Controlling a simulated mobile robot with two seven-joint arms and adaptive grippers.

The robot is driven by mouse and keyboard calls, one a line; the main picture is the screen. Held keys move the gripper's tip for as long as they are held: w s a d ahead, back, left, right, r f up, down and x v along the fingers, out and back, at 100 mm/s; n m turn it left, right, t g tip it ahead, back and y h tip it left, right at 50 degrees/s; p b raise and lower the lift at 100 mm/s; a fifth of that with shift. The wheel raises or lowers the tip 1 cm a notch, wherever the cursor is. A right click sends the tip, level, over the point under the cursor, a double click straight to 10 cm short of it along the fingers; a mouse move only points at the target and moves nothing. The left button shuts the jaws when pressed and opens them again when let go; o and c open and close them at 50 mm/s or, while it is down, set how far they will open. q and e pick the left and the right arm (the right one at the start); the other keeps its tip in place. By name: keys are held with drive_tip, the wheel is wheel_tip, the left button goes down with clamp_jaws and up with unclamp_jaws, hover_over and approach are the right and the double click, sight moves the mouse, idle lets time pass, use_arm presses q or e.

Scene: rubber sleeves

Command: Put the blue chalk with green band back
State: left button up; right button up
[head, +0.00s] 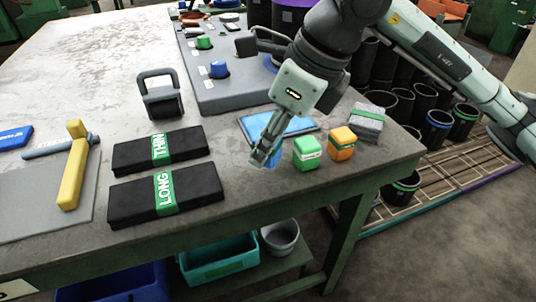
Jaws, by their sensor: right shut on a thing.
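My right gripper (264,156) reaches down over the right part of the table and is shut on a small blue block (274,160), apparently the blue chalk. The fingers cover most of it, and I cannot make out a green band. A green block (307,153) with a pale band and an orange block (342,144) with a green band stand just to the right of the fingers. A blue tray-like pad (298,125) lies behind the gripper, partly hidden by it. My left gripper is not in view.
Two black packs, THIN (130,156) and LONG (135,200), lie to the left. A grey board (240,92) with blue (218,69) and green (204,42) pieces lies behind. A grey banded stack (369,122) stands near the right edge.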

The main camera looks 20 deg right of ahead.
sight(268, 158)
wheel_tip(268, 158, down, 3)
drive_tip(key=shift+s+r, duration=0.1)
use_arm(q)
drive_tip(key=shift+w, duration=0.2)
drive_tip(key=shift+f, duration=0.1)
use_arm(e)
drive_tip(key=shift+f, duration=0.2)
drive_tip(key=o, duration=0.7)
drive_tip(key=shift+c, duration=0.2)
drive_tip(key=shift+o, duration=2.3)
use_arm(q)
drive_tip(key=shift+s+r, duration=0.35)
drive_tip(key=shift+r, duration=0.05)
use_arm(e)
drive_tip(key=shift+r, duration=0.1)
